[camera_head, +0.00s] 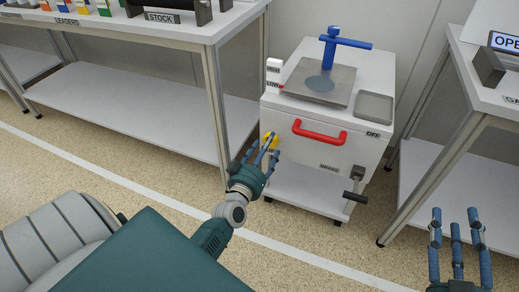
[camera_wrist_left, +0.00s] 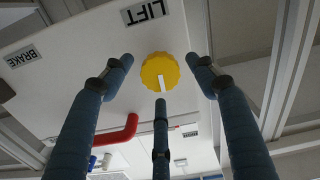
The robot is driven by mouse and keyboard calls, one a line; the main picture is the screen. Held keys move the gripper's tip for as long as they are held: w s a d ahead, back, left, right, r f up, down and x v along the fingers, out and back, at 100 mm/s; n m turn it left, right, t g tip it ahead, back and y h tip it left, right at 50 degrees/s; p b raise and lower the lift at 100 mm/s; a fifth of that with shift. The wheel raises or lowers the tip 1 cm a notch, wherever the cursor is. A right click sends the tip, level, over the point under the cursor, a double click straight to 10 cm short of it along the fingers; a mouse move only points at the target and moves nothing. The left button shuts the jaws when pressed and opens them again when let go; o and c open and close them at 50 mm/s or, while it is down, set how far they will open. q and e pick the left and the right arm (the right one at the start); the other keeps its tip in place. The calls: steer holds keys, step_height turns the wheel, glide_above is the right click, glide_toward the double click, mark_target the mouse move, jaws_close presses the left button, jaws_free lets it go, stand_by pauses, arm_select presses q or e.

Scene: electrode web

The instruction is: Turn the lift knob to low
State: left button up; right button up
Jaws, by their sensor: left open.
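The yellow lift knob (camera_head: 270,139) is on the front of the white cabinet (camera_head: 325,155), left of the red handle. In the left wrist view the round yellow knob (camera_wrist_left: 160,70) has a white pointer mark running toward the bottom of the picture, away from the upside-down LIFT label (camera_wrist_left: 145,12). My left gripper (camera_head: 261,152) is open in front of the knob. In the wrist view its fingers (camera_wrist_left: 160,78) are spread to both sides and below the knob; contact cannot be told. My right gripper (camera_head: 456,220) is open and empty at the lower right.
The red handle (camera_head: 319,133) sticks out right of the knob, and a black-handled crank (camera_head: 354,190) is lower right. A BRAKE label (camera_wrist_left: 22,56) shows in the wrist view. Shelved tables (camera_head: 120,45) flank the cabinet. The floor (camera_head: 150,160) in front is clear.

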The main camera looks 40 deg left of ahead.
arm_select(q)
steer(key=v, duration=0.9)
steer(key=shift+s, duration=0.4)
steer(key=shift+d, duration=0.1)
